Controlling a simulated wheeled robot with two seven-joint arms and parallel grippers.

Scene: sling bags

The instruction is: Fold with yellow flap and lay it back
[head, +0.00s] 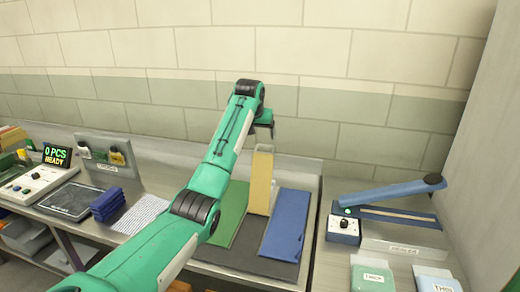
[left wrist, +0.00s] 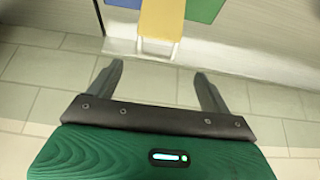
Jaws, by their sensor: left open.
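The yellow flap (head: 261,184) lies between a green panel (head: 231,208) and a blue panel (head: 286,224) in the head view. Its far end reaches higher in the picture than both panels, with a pale end piece; I cannot tell how steeply it is raised. My left gripper (head: 265,130) is just above that far end, open and empty. In the left wrist view the two fingers of my left gripper (left wrist: 163,85) are spread apart, and the yellow flap (left wrist: 161,18) is beyond them, with green and blue panels beside it. My right gripper is not in view.
A dark grey mat (head: 262,265) lies under the panels. A blue-armed sealer (head: 388,191) stands right. Dark blue folded stacks (head: 107,204), a scale (head: 71,201) and a display (head: 57,156) are left. The tiled wall rises close behind the bench.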

